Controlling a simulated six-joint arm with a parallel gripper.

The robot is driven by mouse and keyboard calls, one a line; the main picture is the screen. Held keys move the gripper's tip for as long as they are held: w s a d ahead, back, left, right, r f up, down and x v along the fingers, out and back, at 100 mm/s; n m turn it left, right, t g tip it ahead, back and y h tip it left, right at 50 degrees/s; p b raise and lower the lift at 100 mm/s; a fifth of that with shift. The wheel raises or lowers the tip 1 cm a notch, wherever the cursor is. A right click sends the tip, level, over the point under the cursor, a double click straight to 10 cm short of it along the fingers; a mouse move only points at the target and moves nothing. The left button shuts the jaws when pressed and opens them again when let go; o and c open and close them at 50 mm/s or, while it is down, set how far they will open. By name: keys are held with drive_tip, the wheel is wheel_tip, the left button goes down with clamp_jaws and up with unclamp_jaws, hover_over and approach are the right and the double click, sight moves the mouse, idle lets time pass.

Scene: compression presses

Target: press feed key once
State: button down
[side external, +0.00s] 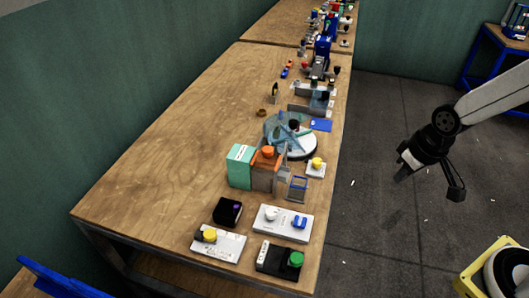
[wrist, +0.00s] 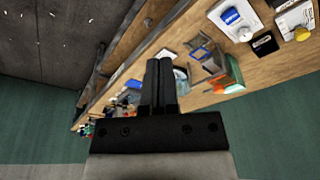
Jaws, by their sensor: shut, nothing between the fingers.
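My gripper (side external: 402,175) hangs in the air to the right of the bench, over the floor and apart from every button. In the wrist view its two dark fingers (wrist: 160,64) are together with nothing between them. Several button boxes stand at the near end of the bench. One has a yellow button (side external: 209,236), one a white knob (side external: 270,214) and a blue rocker (side external: 299,222), and one a green button (side external: 296,259). A small box with a yellow button (side external: 317,162) stands near the turntable. No label is readable, so I cannot tell which is the feed key.
The wooden bench (side external: 150,150) has a wide clear area on its left. An orange device (side external: 264,172) and a teal box (side external: 240,165) stand beside the round turntable (side external: 305,142). A black box (side external: 228,211) sits nearby. More devices line the far right edge.

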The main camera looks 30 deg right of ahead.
idle(0.3)
drive_tip(key=m+t+y, duration=0.3)
drive_tip(key=m+t, duration=0.2)
drive_tip(key=t, duration=0.1)
hover_over(302, 223)
wheel_tip(302, 223, down, 9)
drive_tip(key=shift+f, duration=0.2)
drive_tip(key=shift+f, duration=4.2)
